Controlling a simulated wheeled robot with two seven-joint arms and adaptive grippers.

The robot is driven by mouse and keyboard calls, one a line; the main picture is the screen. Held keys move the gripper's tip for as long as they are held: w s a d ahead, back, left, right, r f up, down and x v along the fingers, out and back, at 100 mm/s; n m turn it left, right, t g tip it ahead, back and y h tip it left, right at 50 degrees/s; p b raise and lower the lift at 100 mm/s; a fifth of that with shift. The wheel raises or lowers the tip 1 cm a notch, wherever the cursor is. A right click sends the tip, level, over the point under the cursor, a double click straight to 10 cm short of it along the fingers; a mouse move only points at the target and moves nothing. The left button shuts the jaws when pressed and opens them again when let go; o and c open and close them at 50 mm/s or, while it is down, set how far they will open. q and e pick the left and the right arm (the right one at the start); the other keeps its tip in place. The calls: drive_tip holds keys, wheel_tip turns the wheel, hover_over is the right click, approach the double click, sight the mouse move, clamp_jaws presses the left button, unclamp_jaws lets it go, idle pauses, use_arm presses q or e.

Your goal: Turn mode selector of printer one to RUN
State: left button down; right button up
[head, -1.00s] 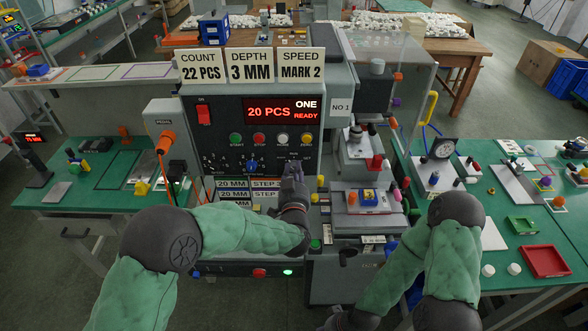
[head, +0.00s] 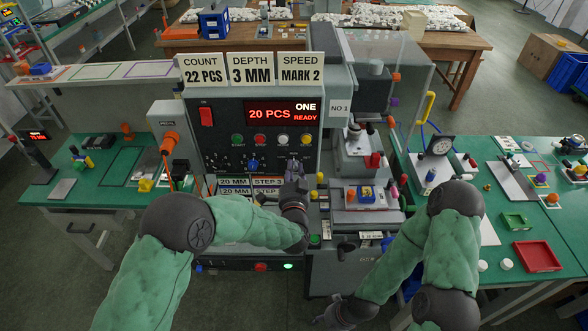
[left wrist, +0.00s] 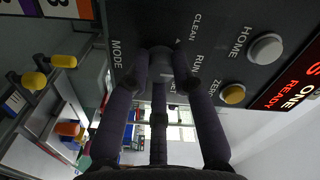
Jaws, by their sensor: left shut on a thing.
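Printer one is the grey machine with the dark control panel (head: 220,120) and a red display reading "20 PCS ONE READY" (head: 283,112). My left gripper (head: 293,165) is at the panel's lower right, below the white and yellow buttons. In the left wrist view its fingers (left wrist: 160,62) are shut on the mode selector (left wrist: 159,48), beside the printed words MODE, CLEAN and RUN. The fingers cover most of the selector, so I cannot tell its setting. In the head view the gripper hides it. My right gripper (head: 335,313) is low at the bottom edge, its fingers unclear.
A white HOME button (left wrist: 265,48) and a yellow ZERO button (left wrist: 232,94) sit close to the left fingers. A blue knob (head: 252,163) is left of the gripper. The printing fixture (head: 365,197) stands to the right. A green bench (head: 500,235) lies further right.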

use_arm(q)
drive_tip(key=shift+f, duration=0.25)
drive_tip(key=c, duration=1.1)
unclamp_jaws()
drive_tip(key=shift+o, duration=0.2)
drive_tip(key=shift+a+r, duration=0.1)
drive_tip(key=s, duration=1.2)
